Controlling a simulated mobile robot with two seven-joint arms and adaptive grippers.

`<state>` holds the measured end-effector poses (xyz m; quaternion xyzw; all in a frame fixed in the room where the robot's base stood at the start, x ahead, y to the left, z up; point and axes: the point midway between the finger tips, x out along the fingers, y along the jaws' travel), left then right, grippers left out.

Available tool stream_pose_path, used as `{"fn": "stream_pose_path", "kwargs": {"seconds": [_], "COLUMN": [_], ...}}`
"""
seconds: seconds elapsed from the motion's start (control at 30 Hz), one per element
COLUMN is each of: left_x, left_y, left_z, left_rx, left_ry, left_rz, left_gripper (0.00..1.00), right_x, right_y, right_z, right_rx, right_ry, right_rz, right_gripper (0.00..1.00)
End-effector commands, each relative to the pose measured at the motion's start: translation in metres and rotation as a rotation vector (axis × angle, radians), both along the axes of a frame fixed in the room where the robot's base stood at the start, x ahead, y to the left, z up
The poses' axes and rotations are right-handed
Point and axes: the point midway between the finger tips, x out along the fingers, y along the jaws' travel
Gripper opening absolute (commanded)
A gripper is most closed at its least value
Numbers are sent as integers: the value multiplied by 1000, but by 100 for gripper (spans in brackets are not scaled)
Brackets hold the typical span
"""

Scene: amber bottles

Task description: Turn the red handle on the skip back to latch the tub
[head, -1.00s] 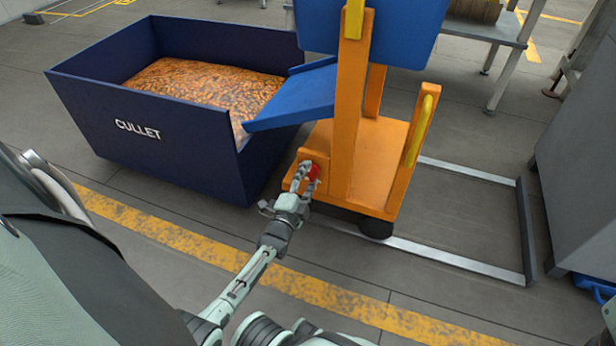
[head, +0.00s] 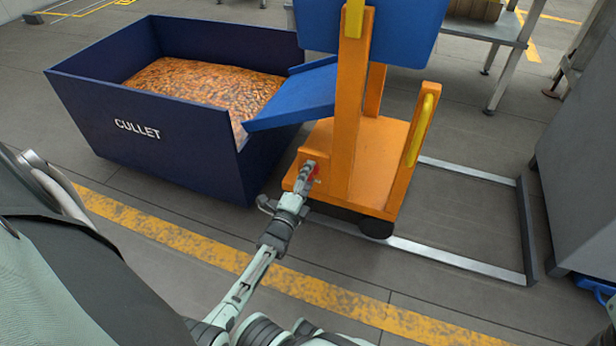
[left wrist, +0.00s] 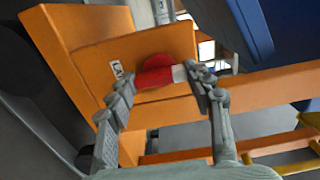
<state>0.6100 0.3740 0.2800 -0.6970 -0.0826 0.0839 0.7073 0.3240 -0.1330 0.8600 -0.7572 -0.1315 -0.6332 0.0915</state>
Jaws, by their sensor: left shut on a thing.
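The red handle (left wrist: 158,77) sits on the face of the orange skip frame (head: 378,160). Only a bit of the red handle (head: 314,172) shows in the head view, behind my fingers. My left gripper (head: 308,172) is shut on the handle; in the left wrist view the fingers (left wrist: 160,88) stand at either side of it. The blue tub (head: 385,30) is up on the orange frame, its upper part cut off by the picture's top edge. A blue chute (head: 292,95) slopes from it toward the cullet container. My right gripper is not in view.
A dark blue container marked CULLET (head: 180,140), filled with orange-brown pieces, stands left of the frame. A metal floor rail (head: 450,262) runs around the right side. A grey cabinet (head: 580,170) stands at far right.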

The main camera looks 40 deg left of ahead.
Motion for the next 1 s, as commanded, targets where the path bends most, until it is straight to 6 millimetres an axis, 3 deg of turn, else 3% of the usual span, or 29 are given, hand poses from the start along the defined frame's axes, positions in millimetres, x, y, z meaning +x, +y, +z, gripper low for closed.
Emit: {"fn": "stream_pose_path", "kwargs": {"seconds": [0.07, 0.1, 0.27, 0.67, 0.77, 1.0], "left_x": [0, 0, 0, 0, -1, 1], "left_y": [0, 0, 0, 0, 0, 0], "left_z": [0, 0, 0, 6, 18, 69], "left_rx": [4, 4, 3, 2, 1, 7], "left_ry": [2, 2, 2, -1, -2, -15], "left_rz": [-1, -1, -1, -1, -1, -3], "left_gripper": [22, 52, 72, 72, 72, 72], "right_x": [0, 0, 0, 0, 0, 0], "right_y": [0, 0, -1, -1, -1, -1], "right_z": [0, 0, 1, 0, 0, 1], "right_rx": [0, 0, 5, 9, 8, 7], "right_ry": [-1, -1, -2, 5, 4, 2], "right_rz": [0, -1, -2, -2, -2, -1], "right_gripper": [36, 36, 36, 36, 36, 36]}}
